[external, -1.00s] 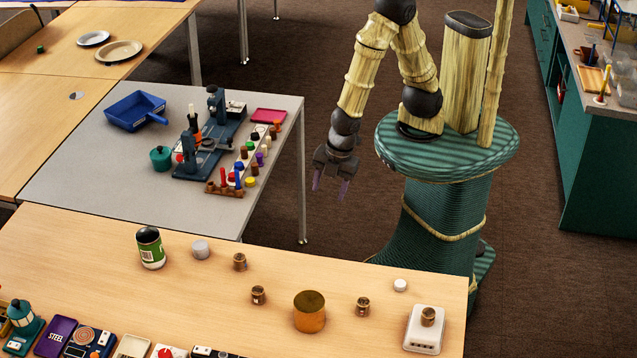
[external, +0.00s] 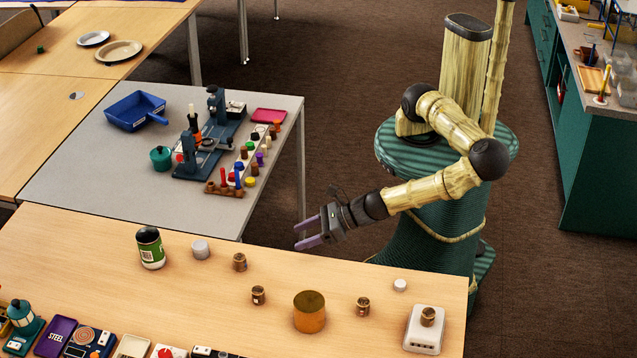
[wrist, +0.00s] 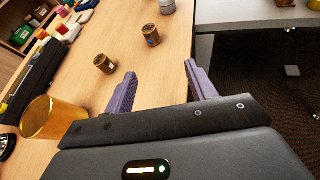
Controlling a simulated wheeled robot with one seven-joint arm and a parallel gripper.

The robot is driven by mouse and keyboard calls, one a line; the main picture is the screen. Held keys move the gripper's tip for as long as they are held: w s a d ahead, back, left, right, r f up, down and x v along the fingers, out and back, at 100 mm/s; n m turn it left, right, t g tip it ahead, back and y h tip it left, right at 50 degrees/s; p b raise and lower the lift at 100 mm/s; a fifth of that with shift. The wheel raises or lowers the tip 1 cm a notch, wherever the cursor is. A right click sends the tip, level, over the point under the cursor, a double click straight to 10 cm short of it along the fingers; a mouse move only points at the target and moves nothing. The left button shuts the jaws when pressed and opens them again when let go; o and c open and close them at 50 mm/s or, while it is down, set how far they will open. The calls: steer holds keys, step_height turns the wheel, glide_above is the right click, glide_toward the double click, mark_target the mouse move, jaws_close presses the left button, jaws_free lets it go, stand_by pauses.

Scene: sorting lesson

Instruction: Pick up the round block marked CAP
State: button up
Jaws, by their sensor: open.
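Several small round brown blocks stand on the wooden table: one at the back (external: 239,262), one left of the large gold cylinder (external: 258,295), one right of it (external: 363,307), and one on a white box (external: 428,317). Their marks are too small to read, so I cannot tell which says CAP. My gripper (external: 300,237) is open and empty, beyond the table's far edge in the external view. In the wrist view two brown blocks, a nearer one (wrist: 104,64) and a farther one with a bluish mark (wrist: 151,35), lie ahead of my open fingers (wrist: 160,72).
The large gold cylinder (external: 309,314) also shows in the wrist view (wrist: 45,120). A green-labelled can (external: 151,250), a grey cylinder (external: 200,250), a small white disc (external: 400,285) and the white box (external: 411,338) stand on the table. A grey table (external: 90,180) with tools stands behind.

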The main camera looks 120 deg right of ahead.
steer(key=shift+w+a+r+n+t, duration=0.3)
steer(key=shift+a+r+n+t, duration=0.1)
steer(key=shift+a+n, duration=0.25)
steer(key=shift+d, duration=0.15)
glide_toward(246, 267)
steer(key=w+d, duration=0.1)
steer(key=w, duration=0.1)
steer(key=w+d, duration=0.1)
steer(key=d, duration=0.1)
steer(key=shift+w+r+p, duration=0.2)
steer(key=shift+w+p, duration=0.15)
steer(key=shift+w, duration=0.05)
steer(key=shift+p+x, duration=0.4)
steer(key=shift+x, duration=2.2)
steer(key=shift+s+a+f, duration=0.1)
steer(key=shift+f, duration=0.05)
